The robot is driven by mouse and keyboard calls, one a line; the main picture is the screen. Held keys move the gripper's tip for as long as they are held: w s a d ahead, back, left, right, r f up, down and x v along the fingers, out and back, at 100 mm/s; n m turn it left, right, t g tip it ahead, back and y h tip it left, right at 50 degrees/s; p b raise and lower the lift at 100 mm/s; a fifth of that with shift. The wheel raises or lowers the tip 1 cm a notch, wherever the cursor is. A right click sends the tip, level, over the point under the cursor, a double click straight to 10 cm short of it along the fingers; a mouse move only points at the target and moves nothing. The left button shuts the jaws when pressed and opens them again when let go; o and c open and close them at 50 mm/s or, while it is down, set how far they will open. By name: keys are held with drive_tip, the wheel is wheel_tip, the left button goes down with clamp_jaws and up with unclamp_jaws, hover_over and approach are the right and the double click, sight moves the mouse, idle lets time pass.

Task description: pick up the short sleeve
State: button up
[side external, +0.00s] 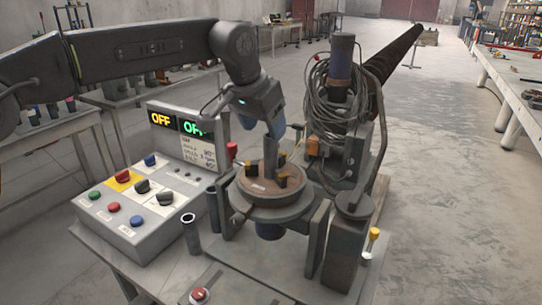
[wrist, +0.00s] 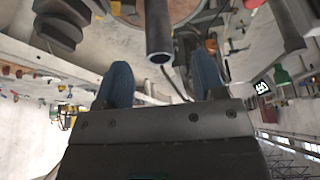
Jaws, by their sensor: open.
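My gripper (side external: 276,129) is open, with its blue fingers pointing down over the round turntable (side external: 250,197). A grey upright tube (side external: 270,157) stands at the turntable's middle among yellow-and-black jaws, close to my fingertips. In the wrist view a grey tube (wrist: 158,32) with an open round end lies between and beyond the fingers of my gripper (wrist: 162,72); a gap shows on both sides. Two dark open tubes stand left of the turntable: a nearer one (side external: 191,236) and another (side external: 213,210) beside it. I cannot tell for sure which tube is the short sleeve.
A control box (side external: 145,205) with buttons and OFF displays stands left of the turntable. A post wrapped in coiled cable (side external: 340,95) stands close behind on the right. A red button (side external: 199,295) and a yellow-topped piece (side external: 373,235) are near the front.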

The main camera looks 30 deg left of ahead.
sight(271, 143)
drive_tip(key=shift+x, duration=2.9)
drive_tip(key=shift+d, duration=0.1)
drive_tip(key=shift+c, duration=0.5)
drive_tip(key=shift+r, duration=0.15)
drive_tip(key=c, duration=1.1)
